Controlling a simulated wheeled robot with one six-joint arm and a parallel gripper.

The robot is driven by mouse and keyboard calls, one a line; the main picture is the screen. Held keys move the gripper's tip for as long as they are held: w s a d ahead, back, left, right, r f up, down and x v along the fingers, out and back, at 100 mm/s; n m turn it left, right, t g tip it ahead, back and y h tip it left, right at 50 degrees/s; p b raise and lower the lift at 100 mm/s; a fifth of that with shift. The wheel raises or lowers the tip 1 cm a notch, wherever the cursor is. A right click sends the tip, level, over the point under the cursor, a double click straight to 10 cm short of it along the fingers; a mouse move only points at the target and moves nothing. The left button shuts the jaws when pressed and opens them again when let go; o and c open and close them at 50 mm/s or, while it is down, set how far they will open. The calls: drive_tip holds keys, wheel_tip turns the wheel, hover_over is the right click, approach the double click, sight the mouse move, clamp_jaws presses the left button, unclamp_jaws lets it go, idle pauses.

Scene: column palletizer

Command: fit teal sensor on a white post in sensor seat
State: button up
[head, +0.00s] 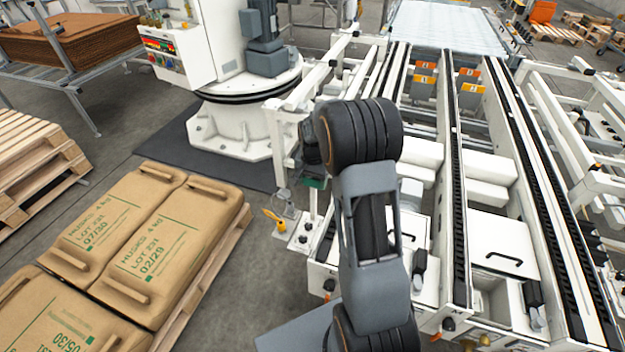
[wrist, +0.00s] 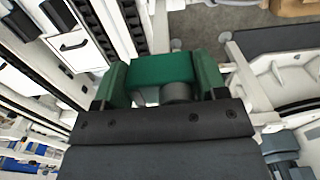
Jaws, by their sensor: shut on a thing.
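My gripper (wrist: 160,82) shows in the wrist view with its two green fingers on either side of a teal block, the sensor (wrist: 162,67). It is shut on the sensor. A grey round part shows just below the block. In the head view, my arm hides most of the gripper; a small green part (head: 315,182) shows left of the arm, close beside a white post (head: 281,165) at the conveyor's left corner. I cannot make out the sensor seat, nor whether the sensor touches anything.
The white conveyor frame (head: 424,152) with dark chain tracks fills the right side. A white machine base (head: 238,125) stands behind. Sacks on a pallet (head: 160,240) lie to the left, with grey floor between.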

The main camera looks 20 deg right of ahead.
drive_tip(key=shift+f+b, duration=0.3)
drive_tip(key=shift+f, duration=0.2)
idle(0.4)
drive_tip(key=o, duration=1.7)
wheel_tip(320, 180, up, 14)
drive_tip(key=shift+f+p, duration=0.1)
drive_tip(key=shift+p, duration=0.35)
